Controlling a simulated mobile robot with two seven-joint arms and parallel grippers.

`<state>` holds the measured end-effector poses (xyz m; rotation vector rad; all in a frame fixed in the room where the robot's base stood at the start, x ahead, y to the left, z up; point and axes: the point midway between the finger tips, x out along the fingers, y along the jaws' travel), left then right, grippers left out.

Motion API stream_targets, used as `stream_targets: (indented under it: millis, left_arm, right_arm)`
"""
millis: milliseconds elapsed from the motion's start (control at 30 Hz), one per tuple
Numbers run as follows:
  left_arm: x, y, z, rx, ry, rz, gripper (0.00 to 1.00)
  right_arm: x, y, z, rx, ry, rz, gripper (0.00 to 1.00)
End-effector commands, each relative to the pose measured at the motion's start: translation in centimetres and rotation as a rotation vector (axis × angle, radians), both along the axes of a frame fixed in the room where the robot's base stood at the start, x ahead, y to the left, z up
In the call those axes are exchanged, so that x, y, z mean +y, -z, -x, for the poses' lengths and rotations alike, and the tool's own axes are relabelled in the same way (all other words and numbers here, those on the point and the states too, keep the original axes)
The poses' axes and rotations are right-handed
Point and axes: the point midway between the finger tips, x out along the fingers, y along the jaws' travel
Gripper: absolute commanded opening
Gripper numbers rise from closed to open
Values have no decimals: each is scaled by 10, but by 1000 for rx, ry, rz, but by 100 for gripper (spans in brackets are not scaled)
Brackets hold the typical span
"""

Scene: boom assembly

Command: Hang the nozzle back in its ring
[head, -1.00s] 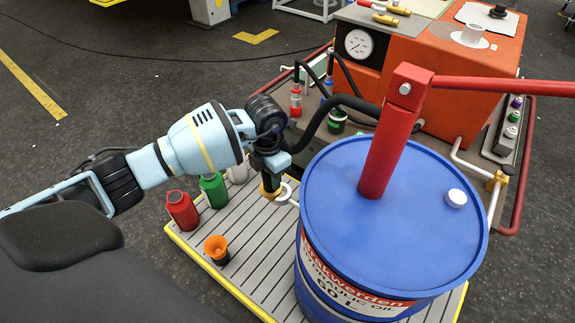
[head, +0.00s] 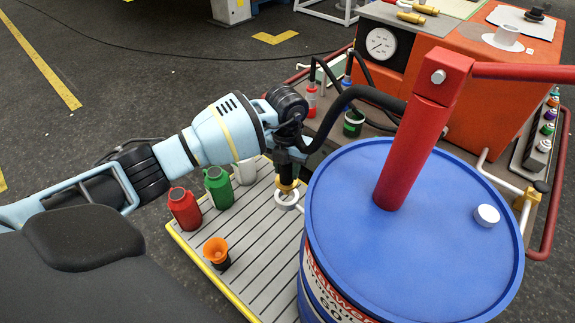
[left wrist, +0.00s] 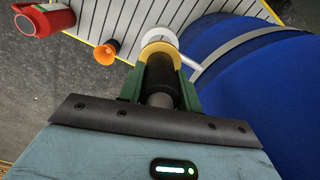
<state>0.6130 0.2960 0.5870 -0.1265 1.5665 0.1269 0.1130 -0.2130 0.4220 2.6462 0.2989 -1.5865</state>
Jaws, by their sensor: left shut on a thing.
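My left gripper (head: 290,160) is shut on the nozzle, a dark tube with a brass collar (head: 288,186), and holds it pointing down. In the left wrist view the nozzle (left wrist: 160,82) sits between the green fingers (left wrist: 131,82). A black hose runs from it over the drum's far side. The pale ring (head: 286,201) sticks out on a short arm from the side of the blue drum. The collar is right above the ring and overlaps it; in the left wrist view the ring (left wrist: 158,34) shows past the collar. I cannot tell whether the tip is inside. My right gripper is out of view.
The blue drum (head: 345,225) with a red pump column (head: 408,150) stands close on the right. A red bottle (head: 184,209), a green bottle (head: 218,187), a white jug (head: 244,171) and an orange funnel (head: 216,251) stand on the slatted platform (head: 262,262).

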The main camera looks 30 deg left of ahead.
Motion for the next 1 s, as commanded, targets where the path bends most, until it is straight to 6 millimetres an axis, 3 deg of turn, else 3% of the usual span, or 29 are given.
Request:
stream_targets:
  millis: [433, 1000]
  left_arm:
    - [0, 42, 0, 1, 1, 1, 0]
    - [0, 44, 0, -1, 1, 1, 0]
  right_arm:
    - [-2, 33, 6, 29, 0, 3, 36]
    - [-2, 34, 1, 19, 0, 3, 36]
